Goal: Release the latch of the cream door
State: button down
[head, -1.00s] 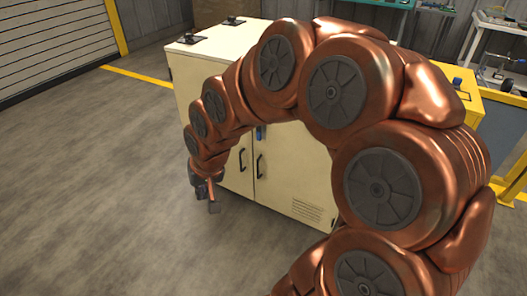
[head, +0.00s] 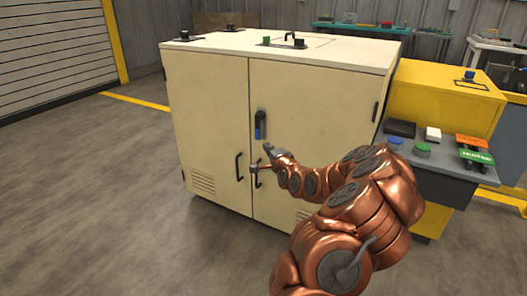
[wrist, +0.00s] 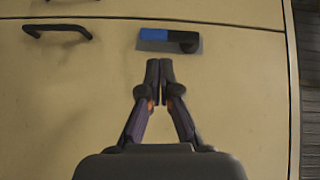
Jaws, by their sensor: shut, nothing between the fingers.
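The cream door (head: 312,125) is the right-hand door of a cream cabinet, and it looks closed. Its latch (head: 260,126) is a dark plate with a blue lever pointing down in the head view. In the wrist view the latch (wrist: 168,39) lies across the top, blue part to the left. My gripper (wrist: 159,66) has its fingertips together, with nothing between them. The tips appear just below the latch in the wrist view, with a visible gap. In the head view my gripper (head: 262,160) is in front of the door, below the latch.
Black pull handles (head: 238,167) sit low on both doors; one handle (wrist: 57,30) shows upper left in the wrist view. A yellow cabinet with a grey button console (head: 440,170) stands to the right. The floor (head: 100,190) at left is clear.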

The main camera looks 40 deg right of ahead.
aim_at(256, 121)
jog(key=shift+m+h, duration=0.9)
jog(key=d, duration=0.1)
jog(key=s+d+f, duration=0.1)
jog(key=s+d+f+b, duration=0.1)
jog(key=d, duration=0.1)
jog(key=shift+s, duration=0.25)
jog(key=shift+w+d, duration=0.1)
jog(key=shift+w, duration=0.05)
jog(key=shift+w+a+b+x, duration=0.35)
jog(key=shift+b+x, duration=0.35)
jog(key=shift+x, duration=1.4)
jog(key=shift+w+a+b+x, duration=0.1)
jog(key=shift+a+b+x, duration=0.5)
jog(key=shift+x, duration=1.5)
jog(key=shift+w+a+b+x, duration=0.3)
jog(key=shift+b+x, duration=0.5)
jog(key=shift+x, duration=1.25)
jog(key=shift+a+r, duration=0.1)
